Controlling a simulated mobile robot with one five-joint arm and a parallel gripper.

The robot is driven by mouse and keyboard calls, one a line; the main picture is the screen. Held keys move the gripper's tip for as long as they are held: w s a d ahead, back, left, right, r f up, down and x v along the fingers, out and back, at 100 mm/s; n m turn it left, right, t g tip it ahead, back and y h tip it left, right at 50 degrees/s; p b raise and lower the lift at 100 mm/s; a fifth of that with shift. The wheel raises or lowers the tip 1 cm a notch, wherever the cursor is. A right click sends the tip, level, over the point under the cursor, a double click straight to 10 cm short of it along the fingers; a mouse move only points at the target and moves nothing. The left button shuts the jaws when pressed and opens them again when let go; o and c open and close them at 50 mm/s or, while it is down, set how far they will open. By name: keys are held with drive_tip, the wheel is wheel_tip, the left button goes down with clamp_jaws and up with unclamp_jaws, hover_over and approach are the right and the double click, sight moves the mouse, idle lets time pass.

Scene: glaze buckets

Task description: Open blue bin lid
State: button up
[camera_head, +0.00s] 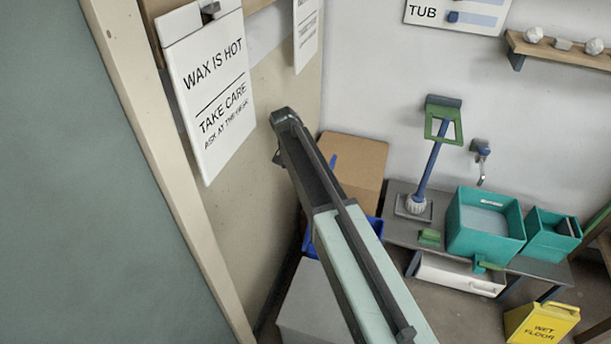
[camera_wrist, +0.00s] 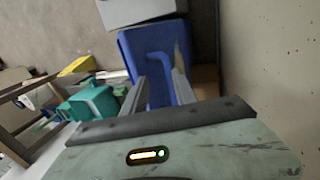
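The blue bin (camera_head: 376,226) is mostly hidden behind my arm in the head view, with blue parts showing on both sides of it. In the wrist view a large blue panel of the bin (camera_wrist: 137,52) fills the upper middle, with a bent blue bar (camera_wrist: 150,66) across it. My gripper (camera_wrist: 160,76) has its two fingers apart in front of this panel. Part of the blue bar shows between them; whether they touch it cannot be told. The gripper is hidden in the head view. I cannot tell whether the lid is raised.
A cardboard box (camera_head: 358,158) stands beyond the bin and a grey box (camera_head: 312,302) on its near side. The wall at left is close to my arm. A bench (camera_head: 395,234) with teal tubs (camera_head: 484,244) and a yellow wet-floor sign (camera_head: 540,325) stand to the right.

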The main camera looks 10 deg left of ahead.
drive_tip(key=s+d+r, duration=0.1)
drive_tip(key=s+d, duration=0.3)
drive_tip(key=s, duration=0.7)
drive_tip(key=shift+s+p, duration=0.4)
drive_tip(key=shift+p, duration=0.05)
